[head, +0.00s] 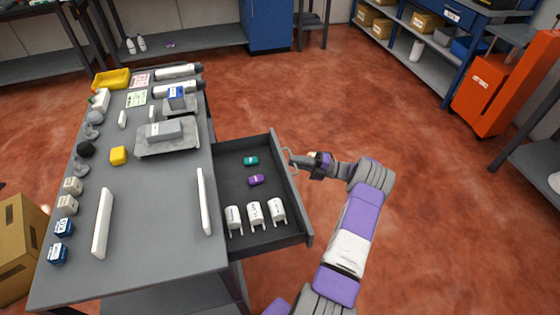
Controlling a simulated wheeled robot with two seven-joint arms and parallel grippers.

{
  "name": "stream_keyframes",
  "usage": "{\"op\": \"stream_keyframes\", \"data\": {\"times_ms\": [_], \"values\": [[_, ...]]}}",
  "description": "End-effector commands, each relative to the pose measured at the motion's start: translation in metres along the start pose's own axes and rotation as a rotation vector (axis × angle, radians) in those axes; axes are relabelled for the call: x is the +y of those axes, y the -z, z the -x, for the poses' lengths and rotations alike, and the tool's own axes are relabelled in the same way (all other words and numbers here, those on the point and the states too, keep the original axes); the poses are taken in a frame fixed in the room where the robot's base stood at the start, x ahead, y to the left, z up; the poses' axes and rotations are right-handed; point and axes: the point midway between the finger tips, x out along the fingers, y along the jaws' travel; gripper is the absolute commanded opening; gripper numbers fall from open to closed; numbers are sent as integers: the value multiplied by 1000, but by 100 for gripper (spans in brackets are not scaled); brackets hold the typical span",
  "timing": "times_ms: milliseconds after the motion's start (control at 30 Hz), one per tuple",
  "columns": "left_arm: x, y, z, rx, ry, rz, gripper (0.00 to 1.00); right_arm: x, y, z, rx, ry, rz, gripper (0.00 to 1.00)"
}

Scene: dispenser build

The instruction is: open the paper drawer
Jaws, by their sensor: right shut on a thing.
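The drawer (270,229) stands pulled out from the right side of the grey workbench (150,247). Inside it lie a green item (251,160), a purple item (256,180) and three white rolls (254,214) near its front end in the picture. My right gripper (301,164) is at the handle (292,161) on the drawer's outer face, shut on it. The fingertips are small and partly hidden by the gripper body. My left gripper is not in view.
The bench top holds a grey tray (190,148), a yellow bin (112,79), white bars and several small items. An orange cabinet (485,97) and shelving stand at the right.

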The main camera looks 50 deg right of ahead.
Motion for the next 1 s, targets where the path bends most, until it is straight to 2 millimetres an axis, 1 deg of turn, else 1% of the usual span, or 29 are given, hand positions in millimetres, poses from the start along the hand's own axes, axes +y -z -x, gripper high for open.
{"op": "stream_keyframes", "data": {"times_ms": [33, 133, 533, 567, 600, 700, 1000], "values": [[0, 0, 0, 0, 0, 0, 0, 0, 1, 6, 0, 2, -2, 0], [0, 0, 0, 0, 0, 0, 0, 1, 1, 12, 1, 3, -2, 0], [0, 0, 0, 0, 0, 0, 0, 2, 2, 15, 2, 1, -2, 0], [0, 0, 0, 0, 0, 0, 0, 2, 2, 15, 2, 1, -2, 16], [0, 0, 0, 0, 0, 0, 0, 2, 2, 15, 1, 1, -2, 22], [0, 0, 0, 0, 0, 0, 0, 2, 1, 15, 1, 1, -1, 36], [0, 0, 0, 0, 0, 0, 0, 2, 1, 16, 0, 0, 0, 36]]}}
